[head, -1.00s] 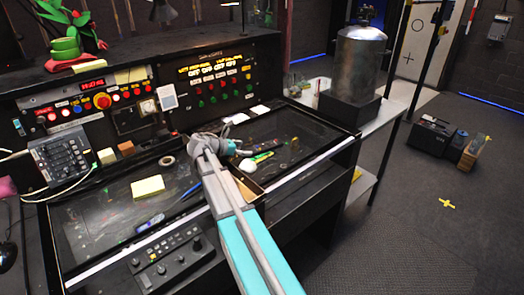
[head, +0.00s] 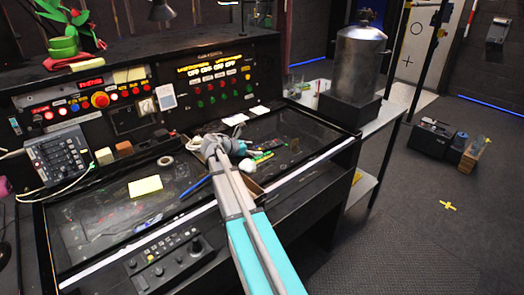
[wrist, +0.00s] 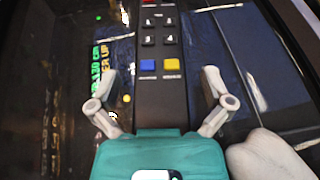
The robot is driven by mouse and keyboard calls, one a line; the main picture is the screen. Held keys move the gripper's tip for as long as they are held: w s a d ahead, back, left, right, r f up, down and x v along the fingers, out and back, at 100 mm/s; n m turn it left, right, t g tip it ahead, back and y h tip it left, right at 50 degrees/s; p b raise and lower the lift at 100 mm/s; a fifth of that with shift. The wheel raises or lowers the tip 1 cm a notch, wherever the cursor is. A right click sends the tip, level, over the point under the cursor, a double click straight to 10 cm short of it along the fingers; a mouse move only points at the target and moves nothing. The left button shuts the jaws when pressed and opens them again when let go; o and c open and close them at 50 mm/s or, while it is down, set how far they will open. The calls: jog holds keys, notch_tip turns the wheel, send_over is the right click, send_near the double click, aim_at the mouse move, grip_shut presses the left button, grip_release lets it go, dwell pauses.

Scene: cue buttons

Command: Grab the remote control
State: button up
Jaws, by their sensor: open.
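The remote control (wrist: 160,38) is a long dark bar with number buttons and a blue and a yellow button, seen in the wrist view. It runs up the picture between the two pale fingers of my gripper (wrist: 158,76). The fingers are spread wide, with a gap on each side of the remote. Its near end is hidden under the teal gripper body. In the head view, my gripper (head: 238,148) is over the right glass panel of the console. I cannot clearly make out the remote there.
Green and yellow items (head: 263,157) lie just right of my gripper. A yellow note pad (head: 145,186), a blue pen (head: 194,187) and a tape roll (head: 165,161) lie to the left. The button panel (head: 215,80) rises behind. A metal tank (head: 361,62) stands at the right.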

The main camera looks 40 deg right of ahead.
dwell(0.4)
jog(key=c, duration=1.2)
jog(key=shift+r, duration=0.2)
jog(key=shift+c, duration=0.2)
notch_tip(320, 180, up, 2)
jog(key=p, duration=0.2)
jog(key=shift+p, duration=0.3)
jog(key=s+d+r+p, duration=0.1)
jog(key=s+r+p, duration=0.9)
jog(key=s, duration=0.4)
jog(key=shift+d+r, duration=0.25)
jog(key=shift+r, duration=0.05)
